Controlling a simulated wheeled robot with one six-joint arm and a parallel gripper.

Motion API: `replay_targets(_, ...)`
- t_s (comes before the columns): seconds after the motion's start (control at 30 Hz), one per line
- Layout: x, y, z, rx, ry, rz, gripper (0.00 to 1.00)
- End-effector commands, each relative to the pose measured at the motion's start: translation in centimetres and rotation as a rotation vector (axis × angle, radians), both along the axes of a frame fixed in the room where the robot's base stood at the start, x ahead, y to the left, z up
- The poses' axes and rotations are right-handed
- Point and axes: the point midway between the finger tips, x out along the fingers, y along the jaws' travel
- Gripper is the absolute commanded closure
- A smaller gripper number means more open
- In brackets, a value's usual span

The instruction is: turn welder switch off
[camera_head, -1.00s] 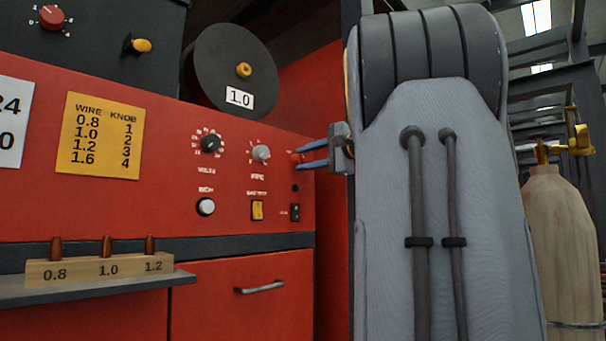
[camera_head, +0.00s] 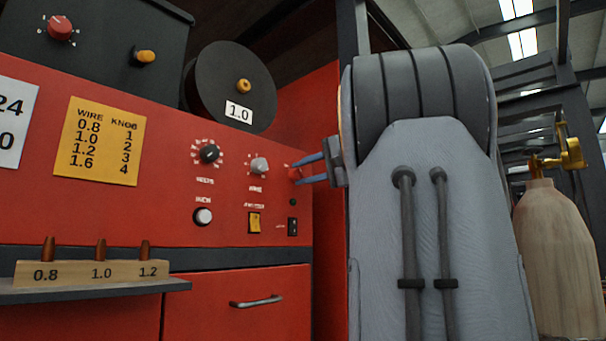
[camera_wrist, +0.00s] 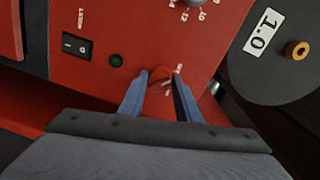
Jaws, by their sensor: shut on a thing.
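The red welder panel (camera_head: 130,215) fills the left of the head view. A small red knob (camera_head: 294,174) sits near its upper right edge. My gripper (camera_head: 297,172) reaches in from the right with its blue fingers around this knob. In the wrist view the red knob (camera_wrist: 160,74) is between the fingertips and is partly hidden. A black rocker switch (camera_head: 292,227) is below it. In the wrist view this rocker (camera_wrist: 75,47) has white marks, and a dark green lamp (camera_wrist: 116,60) lies between it and the knob. The gripper is apart from the rocker.
A black dial (camera_head: 210,154), grey dial (camera_head: 259,166), white button (camera_head: 203,216) and yellow switch (camera_head: 254,222) are left of the gripper. A wire spool (camera_head: 215,85) is above. A gas cylinder (camera_head: 555,260) stands right. A shelf holds a tip block (camera_head: 75,273).

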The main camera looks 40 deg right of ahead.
Motion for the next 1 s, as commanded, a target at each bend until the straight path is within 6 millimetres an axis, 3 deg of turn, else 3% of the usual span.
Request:
replay_targets(0.03, 0.0, 0.0, 0.2, -0.003, -0.002, 0.0, 0.92)
replay_targets(0.07, 0.0, 0.0, 0.2, -0.003, -0.002, 0.0, 0.66)
replay_targets(0.17, 0.0, 0.0, 0.1, -0.002, -0.002, 0.0, 0.52)
replay_targets(0.53, -0.7, -0.1, 0.1, 0.0, -0.001, -0.002, 0.52)
replay_targets(1.0, -7.2, -0.6, 0.5, -0.001, -0.002, -0.003, 0.52)
